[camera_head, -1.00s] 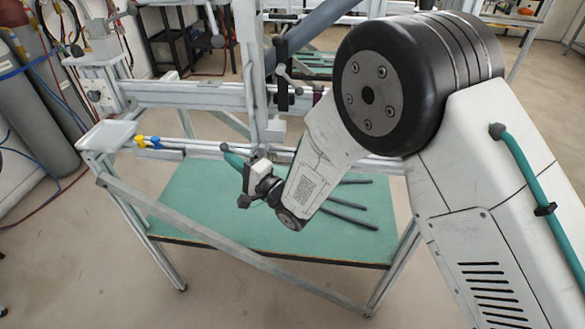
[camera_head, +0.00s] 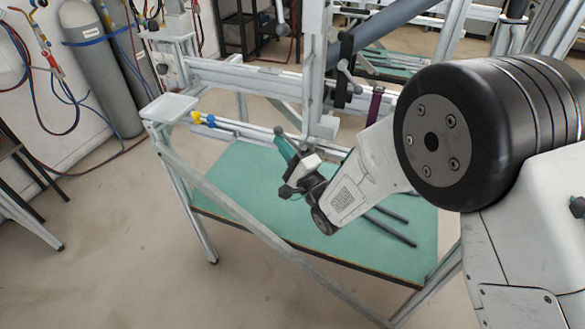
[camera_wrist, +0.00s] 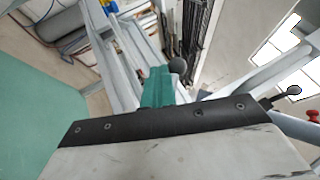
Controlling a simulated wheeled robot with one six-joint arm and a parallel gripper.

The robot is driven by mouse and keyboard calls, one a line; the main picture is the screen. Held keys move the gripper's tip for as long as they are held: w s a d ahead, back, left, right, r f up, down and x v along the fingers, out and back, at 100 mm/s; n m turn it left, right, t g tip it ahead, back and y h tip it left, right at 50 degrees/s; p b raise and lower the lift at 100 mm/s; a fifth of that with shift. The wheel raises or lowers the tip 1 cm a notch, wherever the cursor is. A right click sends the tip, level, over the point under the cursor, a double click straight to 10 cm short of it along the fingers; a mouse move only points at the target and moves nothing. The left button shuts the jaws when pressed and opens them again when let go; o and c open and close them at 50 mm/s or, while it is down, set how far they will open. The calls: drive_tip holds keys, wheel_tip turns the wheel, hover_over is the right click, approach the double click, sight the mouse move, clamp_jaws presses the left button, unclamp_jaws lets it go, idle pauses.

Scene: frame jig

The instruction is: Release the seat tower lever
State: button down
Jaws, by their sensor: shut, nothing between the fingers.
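My gripper (camera_head: 284,146) has teal fingers, shut with nothing between them. It is low in front of the jig's near rail, left of the upright post (camera_head: 313,70). A dark round knob (camera_head: 278,130) shows right at the fingertips; in the wrist view a dark ball (camera_wrist: 178,65) also sits just past the teal fingers (camera_wrist: 157,86). Whether they touch is unclear. Which lever is the seat tower's is not clear.
A green-topped lower shelf (camera_head: 245,190) lies under my gripper, with dark bars on it. A diagonal brace (camera_head: 255,232) crosses the front. A white tray (camera_head: 170,108) and yellow and blue pieces (camera_head: 203,118) are at left. Gas cylinders (camera_head: 100,70) stand back left.

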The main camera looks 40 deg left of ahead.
drive_tip(key=s+d+f, duration=0.2)
drive_tip(key=d+f, duration=0.5)
drive_tip(key=d, duration=0.2)
drive_tip(key=shift+s+f, duration=0.15)
drive_tip(key=shift+f, duration=0.15)
idle(0.5)
